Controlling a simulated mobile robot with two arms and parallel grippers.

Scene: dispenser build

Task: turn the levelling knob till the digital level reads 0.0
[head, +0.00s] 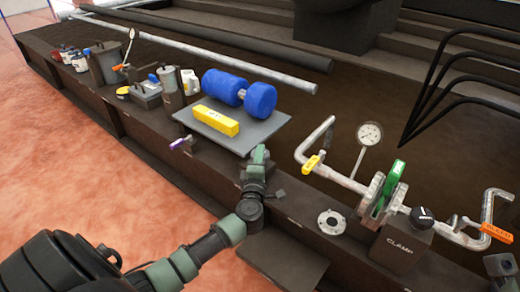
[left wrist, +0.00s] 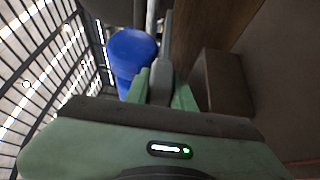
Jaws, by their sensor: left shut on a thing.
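A yellow bar-shaped digital level (head: 216,119) lies on the grey plate (head: 262,136); its reading is too small to make out. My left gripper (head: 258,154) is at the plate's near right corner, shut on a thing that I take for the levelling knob. In the left wrist view the green fingers (left wrist: 160,88) close around a narrow grey piece, and the knob itself is mostly hidden.
A pipe assembly with a dial gauge (head: 369,134) and a clamp box (head: 402,248) stand at right. Several containers stand at far left.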

